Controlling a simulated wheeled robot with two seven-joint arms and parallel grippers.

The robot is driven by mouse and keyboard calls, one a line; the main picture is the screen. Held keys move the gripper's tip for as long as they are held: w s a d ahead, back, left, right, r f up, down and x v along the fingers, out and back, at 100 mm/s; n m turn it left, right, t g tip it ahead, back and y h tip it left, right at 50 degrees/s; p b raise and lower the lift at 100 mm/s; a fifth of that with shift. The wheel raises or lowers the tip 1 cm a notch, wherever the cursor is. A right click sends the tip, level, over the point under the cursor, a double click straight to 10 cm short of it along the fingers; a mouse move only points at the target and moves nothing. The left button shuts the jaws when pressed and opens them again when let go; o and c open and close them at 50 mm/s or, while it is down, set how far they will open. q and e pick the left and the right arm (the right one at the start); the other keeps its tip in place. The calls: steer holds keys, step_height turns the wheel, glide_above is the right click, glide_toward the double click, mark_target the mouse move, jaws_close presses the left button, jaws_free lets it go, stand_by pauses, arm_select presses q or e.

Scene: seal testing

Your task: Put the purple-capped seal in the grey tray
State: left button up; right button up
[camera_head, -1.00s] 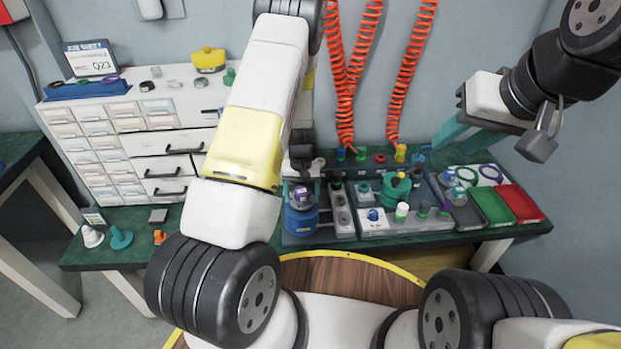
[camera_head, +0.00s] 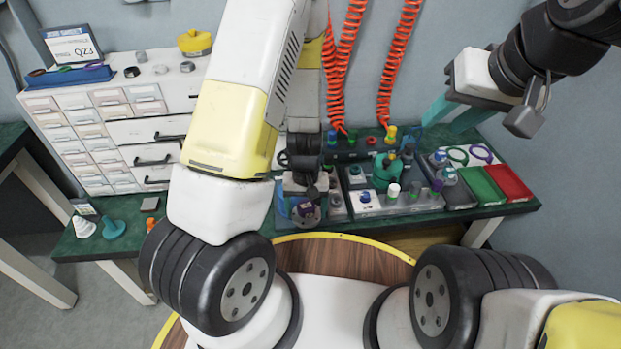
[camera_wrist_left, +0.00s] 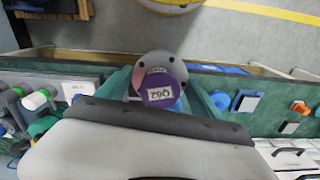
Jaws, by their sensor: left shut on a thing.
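The purple-capped seal (camera_head: 306,209) is in my left gripper (camera_head: 302,203), above the front edge of the bench. In the left wrist view the seal's purple cap (camera_wrist_left: 158,88) has a white label, and a grey round flange shows around it between two teal fingers. My left gripper is shut on it. The grey tray (camera_head: 461,194) is at the right of the bench, left of the green tray, well to the right of the seal. My right gripper (camera_head: 450,118) is open and empty, raised above the bench at the upper right.
A green tray (camera_head: 484,188) and a red tray (camera_head: 509,182) stand right of the grey one. Between seal and trays stands a grey fixture with a green part (camera_head: 386,172) and small capped pieces. Orange coiled hoses (camera_head: 336,80) hang behind. A white drawer cabinet (camera_head: 120,125) is at left.

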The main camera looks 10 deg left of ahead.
mark_target(306, 205)
arm_select(q)
steer(key=shift+r, duration=2.25)
